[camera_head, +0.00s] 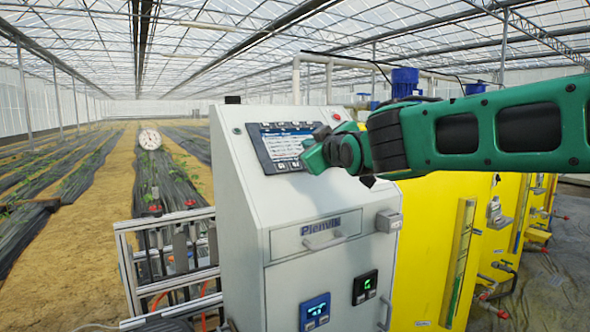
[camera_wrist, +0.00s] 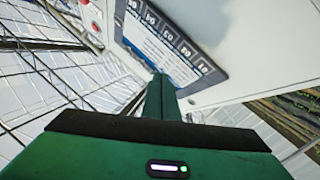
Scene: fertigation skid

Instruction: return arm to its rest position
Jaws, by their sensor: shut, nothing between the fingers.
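My green arm reaches in from the right in the head view, across the front of the white control cabinet (camera_head: 250,185). My gripper (camera_head: 312,158) is at the lower right of the cabinet's touchscreen (camera_head: 282,140) and covers part of it in this view. In the wrist view my gripper (camera_wrist: 160,92) has its fingers together, with nothing between them. The touchscreen (camera_wrist: 160,45) lies just beyond the fingertips there. I cannot tell whether the tips touch it.
A red button (camera_head: 336,116) sits on the cabinet's sloped top. Yellow tanks (camera_head: 425,240) with valves stand close on the right, behind my arm. A metal frame with pipes (camera_head: 170,255) and a round gauge (camera_head: 150,139) are at left. Crop rows lie beyond.

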